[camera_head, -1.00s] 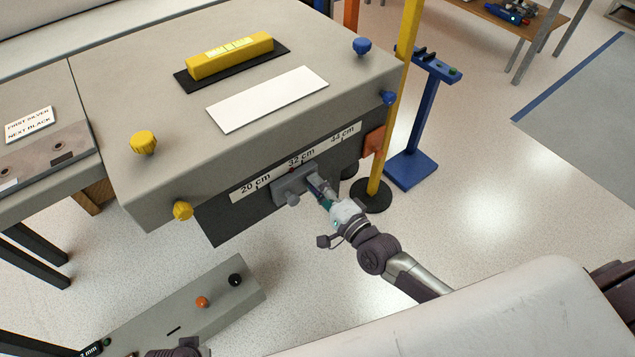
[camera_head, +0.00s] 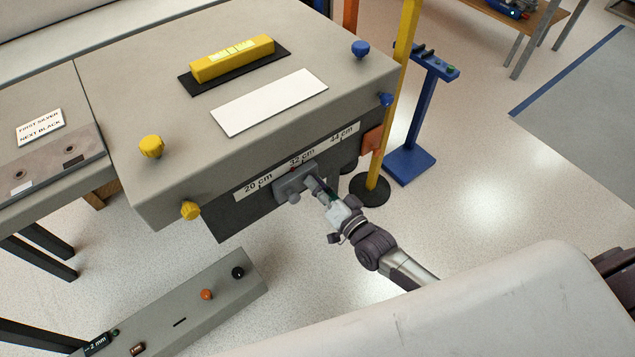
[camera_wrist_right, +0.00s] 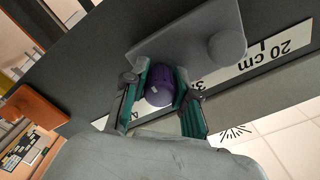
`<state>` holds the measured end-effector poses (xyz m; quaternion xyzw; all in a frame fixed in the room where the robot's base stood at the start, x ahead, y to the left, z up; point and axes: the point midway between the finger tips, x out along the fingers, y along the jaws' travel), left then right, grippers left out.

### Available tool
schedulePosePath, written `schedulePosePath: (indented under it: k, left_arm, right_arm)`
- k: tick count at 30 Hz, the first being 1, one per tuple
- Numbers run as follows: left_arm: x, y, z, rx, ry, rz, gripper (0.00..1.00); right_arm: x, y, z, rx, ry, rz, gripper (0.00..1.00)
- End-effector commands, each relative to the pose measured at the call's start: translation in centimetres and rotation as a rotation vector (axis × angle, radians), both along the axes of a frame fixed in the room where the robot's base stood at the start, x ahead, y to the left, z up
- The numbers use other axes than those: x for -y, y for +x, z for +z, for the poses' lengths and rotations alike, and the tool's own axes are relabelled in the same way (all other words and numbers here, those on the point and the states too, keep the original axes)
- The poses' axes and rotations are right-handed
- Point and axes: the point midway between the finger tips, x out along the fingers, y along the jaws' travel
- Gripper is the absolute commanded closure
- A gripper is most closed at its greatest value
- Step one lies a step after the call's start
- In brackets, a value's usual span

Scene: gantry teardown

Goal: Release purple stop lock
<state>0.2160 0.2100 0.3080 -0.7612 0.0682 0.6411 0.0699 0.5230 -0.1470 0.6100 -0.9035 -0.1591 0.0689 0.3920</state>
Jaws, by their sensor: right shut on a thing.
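The purple stop lock (camera_wrist_right: 159,86) is a round purple knob under a grey stop block, seen in the right wrist view. The grey stop block (camera_head: 292,186) sits on the dark front of the bench by the 32 cm mark of the white scale (camera_head: 265,183). It also shows in the right wrist view (camera_wrist_right: 185,38). My right gripper (camera_head: 325,192) is shut on the purple knob, with one teal-padded finger on each side in the right wrist view (camera_wrist_right: 162,98). In the head view the fingers hide the knob. My left gripper is out of view.
The bench top (camera_head: 150,95) carries a yellow level (camera_head: 232,60) and a white plate (camera_head: 268,102). Yellow and blue knobs stick out at its corners. A yellow post (camera_head: 394,110) stands just right of the scale. A grey panel (camera_head: 190,308) with knobs lies lower left.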

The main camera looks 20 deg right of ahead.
Motion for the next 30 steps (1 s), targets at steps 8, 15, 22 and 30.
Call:
schedulePosePath:
  k: [8,15,22,30]
  left_arm:
    - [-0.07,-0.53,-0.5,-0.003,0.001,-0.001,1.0]
    - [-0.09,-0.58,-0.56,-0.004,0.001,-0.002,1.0]
    - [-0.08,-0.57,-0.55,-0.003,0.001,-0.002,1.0]
    - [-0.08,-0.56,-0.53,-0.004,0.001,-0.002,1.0]
  right_arm:
    - [0.01,-0.05,-0.11,0.014,-0.045,-0.001,1.0]
    - [0.02,-0.06,-0.13,0.015,-0.049,0.0,1.0]
    - [0.04,-0.05,-0.13,0.014,-0.048,0.0,0.57]
    - [0.02,-0.02,-0.06,0.015,-0.047,0.0,0.47]
